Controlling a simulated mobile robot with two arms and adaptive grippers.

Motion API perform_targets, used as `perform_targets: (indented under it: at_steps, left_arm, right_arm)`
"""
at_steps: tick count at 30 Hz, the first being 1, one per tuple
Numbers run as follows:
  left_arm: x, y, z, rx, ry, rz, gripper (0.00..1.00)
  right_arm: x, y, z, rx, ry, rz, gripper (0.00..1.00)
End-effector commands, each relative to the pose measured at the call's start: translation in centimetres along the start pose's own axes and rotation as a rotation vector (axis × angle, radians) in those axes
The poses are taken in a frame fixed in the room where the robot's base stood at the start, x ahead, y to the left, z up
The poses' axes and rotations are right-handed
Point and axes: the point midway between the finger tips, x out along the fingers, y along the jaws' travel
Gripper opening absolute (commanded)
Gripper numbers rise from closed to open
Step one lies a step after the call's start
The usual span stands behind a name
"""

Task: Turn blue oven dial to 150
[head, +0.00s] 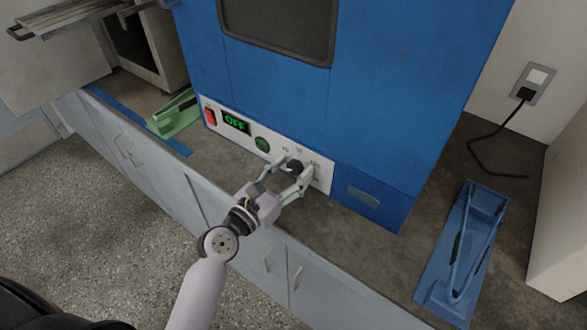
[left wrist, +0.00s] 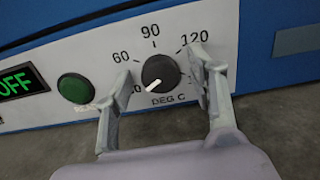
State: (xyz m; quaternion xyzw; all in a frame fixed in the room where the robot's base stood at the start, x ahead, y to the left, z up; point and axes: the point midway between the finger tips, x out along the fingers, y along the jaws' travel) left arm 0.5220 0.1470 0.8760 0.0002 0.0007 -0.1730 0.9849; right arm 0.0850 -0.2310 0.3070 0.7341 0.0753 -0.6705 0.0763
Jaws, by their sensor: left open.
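The blue oven (head: 270,90) stands on the counter with a white control panel along its lower front. Its black dial (left wrist: 161,72) has a white pointer aimed to the lower left, near a partly hidden number below 60. The marks 60, 90 and 120 and the words DEG C show around it. My left gripper (head: 293,174) is open at the panel, with one finger on each side of the dial; it also shows in the left wrist view (left wrist: 161,80). I cannot tell whether the fingers touch the dial. My right gripper is not in view.
The panel also has a red switch (head: 210,116), a display (head: 236,123) reading OFF and a green button (head: 262,144). A green holder (head: 175,115) lies left of the oven, a blue holder (head: 462,250) to the right. A plugged-in cable (head: 497,130) runs at right.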

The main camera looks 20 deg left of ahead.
Motion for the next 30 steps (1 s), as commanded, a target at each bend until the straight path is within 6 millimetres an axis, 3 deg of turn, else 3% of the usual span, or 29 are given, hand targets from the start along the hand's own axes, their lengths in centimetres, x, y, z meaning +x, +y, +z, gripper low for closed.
perform_targets:
  at_steps: [23, 30]
  left_arm:
    - [0.0, 0.0, 0.0, 0.0, -0.001, 0.001, 0.03]
    - [0.0, 0.0, 0.1, 0.021, -0.001, 0.001, 0.03]
  right_arm:
    - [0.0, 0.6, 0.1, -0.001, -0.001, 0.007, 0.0]
    - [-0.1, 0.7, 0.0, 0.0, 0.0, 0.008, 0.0]
